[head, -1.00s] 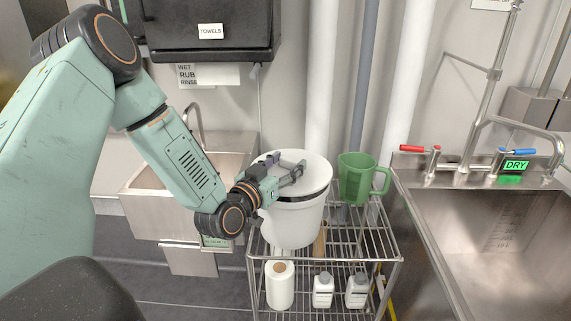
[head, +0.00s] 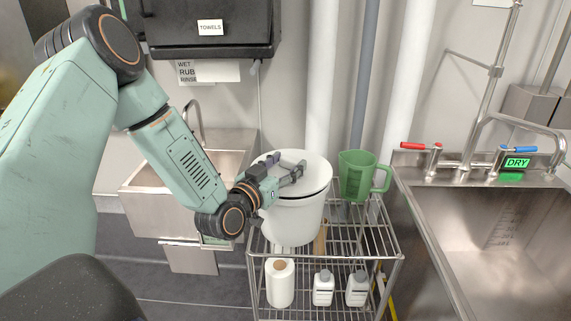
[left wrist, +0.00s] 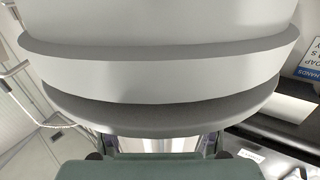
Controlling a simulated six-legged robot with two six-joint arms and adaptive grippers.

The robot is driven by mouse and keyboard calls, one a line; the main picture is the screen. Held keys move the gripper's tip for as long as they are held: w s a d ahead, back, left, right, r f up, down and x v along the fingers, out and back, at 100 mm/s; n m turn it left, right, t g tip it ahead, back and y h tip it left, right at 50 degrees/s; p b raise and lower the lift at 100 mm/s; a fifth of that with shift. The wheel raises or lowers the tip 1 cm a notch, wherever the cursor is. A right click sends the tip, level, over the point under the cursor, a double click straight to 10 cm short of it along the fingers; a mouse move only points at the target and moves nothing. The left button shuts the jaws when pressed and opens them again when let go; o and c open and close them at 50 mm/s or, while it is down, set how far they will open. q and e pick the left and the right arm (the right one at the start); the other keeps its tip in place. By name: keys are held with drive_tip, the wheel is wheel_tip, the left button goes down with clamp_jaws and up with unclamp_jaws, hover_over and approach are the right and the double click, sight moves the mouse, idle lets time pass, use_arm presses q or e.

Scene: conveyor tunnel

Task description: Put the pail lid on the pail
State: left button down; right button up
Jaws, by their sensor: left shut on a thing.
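The white pail (head: 292,226) stands upright on the top shelf of a wire rack in the head view. The fingers hide part of the lid's top, so the gripped part is hard to make out. In the left wrist view, pale curved bands of the pail and lid fill the upper middle. My right gripper is not in view.
A green jug (head: 357,177) stands right of the pail on the wire rack (head: 372,238). A paper roll (head: 280,284) and two white bottles (head: 323,289) are on the lower shelf. A steel sink (head: 490,225) is at right, a smaller basin (head: 160,205) behind my left arm.

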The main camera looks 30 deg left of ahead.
use_arm(q)
drive_tip(key=shift+f+b, duration=0.5)
drive_tip(key=shift+f, duration=0.1)
drive_tip(key=shift+c, duration=1.9)
unclamp_jaws()
drive_tip(key=shift+s, duration=3.2)
drive_tip(key=shift+s+d, duration=0.15)
drive_tip(key=shift+s, duration=0.4)
